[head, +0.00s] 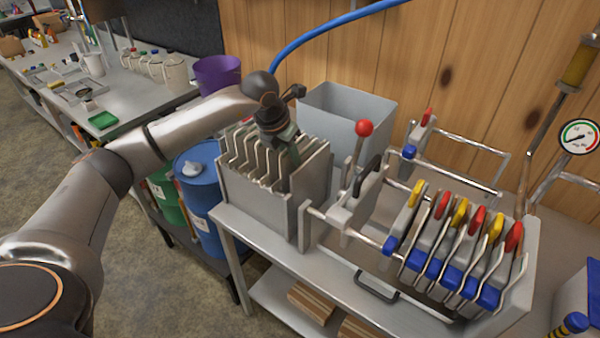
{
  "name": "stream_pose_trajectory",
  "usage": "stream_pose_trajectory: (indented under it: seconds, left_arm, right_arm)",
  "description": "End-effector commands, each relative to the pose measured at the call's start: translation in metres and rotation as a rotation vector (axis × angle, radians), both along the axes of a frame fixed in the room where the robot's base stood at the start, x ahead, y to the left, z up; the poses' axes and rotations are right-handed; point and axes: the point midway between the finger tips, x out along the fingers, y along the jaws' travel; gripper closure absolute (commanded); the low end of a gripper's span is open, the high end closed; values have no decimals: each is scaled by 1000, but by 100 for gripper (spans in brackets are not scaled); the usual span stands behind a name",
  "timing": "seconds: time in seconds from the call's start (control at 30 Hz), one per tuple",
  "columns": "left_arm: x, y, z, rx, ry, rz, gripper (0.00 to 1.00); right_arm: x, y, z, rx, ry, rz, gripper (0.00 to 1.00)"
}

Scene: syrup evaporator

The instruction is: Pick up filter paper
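Several pale upright sheets (243,153), which look like the filter papers, stand in a row in a grey metal box (257,204) at the table's left end. My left gripper (291,152) points down at the right part of this row, with its fingertips at the sheets' top edges. Its dark fingers are small and partly hidden, so I cannot tell whether they are open or shut, or around a sheet. My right gripper is not in view.
Right of the box stands a filter press with a red-knobbed lever (364,128) and several plates with coloured handles (460,212). An open grey bin (345,108) is behind. Blue (203,190) and green drums stand left, and a blue hose (330,33) arches above.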

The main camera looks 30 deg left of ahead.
Motion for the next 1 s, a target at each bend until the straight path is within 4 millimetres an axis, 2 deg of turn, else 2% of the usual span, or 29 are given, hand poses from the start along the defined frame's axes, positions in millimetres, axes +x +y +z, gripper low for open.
stream_pose_trajectory:
  seconds: [0.1, 0.23, 0.47, 0.63, 1.0]
  left_arm:
    - [7, -1, -16, -2, 3, -1, 80]
    - [11, -1, -25, 0, 1, -1, 80]
    - [11, -1, -26, -1, 0, -1, 80]
    - [11, -1, -26, -1, 0, -1, 99]
    - [11, -1, -25, -1, 0, -1, 100]
  right_arm:
    - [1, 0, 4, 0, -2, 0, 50]
    - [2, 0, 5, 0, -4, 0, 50]
    - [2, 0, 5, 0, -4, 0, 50]
    - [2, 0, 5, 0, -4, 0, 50]
    - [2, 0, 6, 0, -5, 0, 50]
